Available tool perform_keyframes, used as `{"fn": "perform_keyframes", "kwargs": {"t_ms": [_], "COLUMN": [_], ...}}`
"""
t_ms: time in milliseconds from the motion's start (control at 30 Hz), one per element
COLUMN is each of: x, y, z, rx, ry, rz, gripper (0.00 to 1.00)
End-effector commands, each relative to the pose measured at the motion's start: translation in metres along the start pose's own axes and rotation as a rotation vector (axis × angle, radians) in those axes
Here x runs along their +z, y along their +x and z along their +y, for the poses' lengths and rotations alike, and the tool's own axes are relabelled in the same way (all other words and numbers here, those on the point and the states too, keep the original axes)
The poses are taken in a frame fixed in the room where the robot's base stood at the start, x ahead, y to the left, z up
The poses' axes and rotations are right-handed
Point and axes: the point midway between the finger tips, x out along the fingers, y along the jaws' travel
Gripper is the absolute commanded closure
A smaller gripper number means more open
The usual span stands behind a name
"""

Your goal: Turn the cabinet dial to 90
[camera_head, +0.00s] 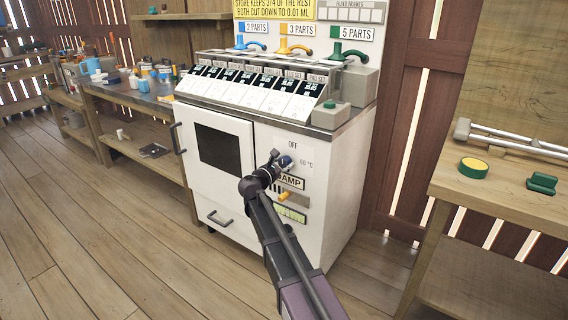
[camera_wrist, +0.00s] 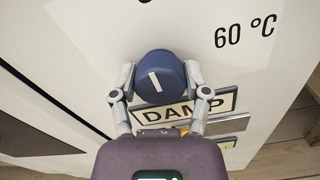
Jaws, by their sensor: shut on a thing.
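The white cabinet (camera_head: 325,190) stands in the middle of the head view. Its dial (camera_wrist: 160,78) is a round dark blue knob with a white pointer line. In the wrist view the line is tilted, its top leaning a little left. My gripper (camera_wrist: 160,76) is shut on the dial, one finger on each side. In the head view the gripper (camera_head: 276,163) is at the dial, under the "OFF" label and left of "60 °C". The "60 °C" label (camera_wrist: 244,31) is up and right of the dial in the wrist view. No 90 mark is readable.
Below the dial are a "DAMP" label (camera_wrist: 185,113) and an orange lever (camera_head: 285,196). A cabinet door with a dark window (camera_head: 218,150) is to the left. A wooden bench (camera_head: 500,185) stands at right; open floor lies in front.

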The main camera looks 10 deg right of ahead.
Motion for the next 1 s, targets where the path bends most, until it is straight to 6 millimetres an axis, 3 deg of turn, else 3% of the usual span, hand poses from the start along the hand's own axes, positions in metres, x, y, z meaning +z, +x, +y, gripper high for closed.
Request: {"fn": "perform_keyframes", "kwargs": {"t_ms": [467, 1000], "x": [0.0002, -0.0003], "y": [0.0016, 0.0020], "z": [0.0001, -0.0008], "rx": [0.000, 0.001], "ry": [0.177, 0.664], "rz": [-0.002, -0.002], "gripper": [0.87, 0.87]}}
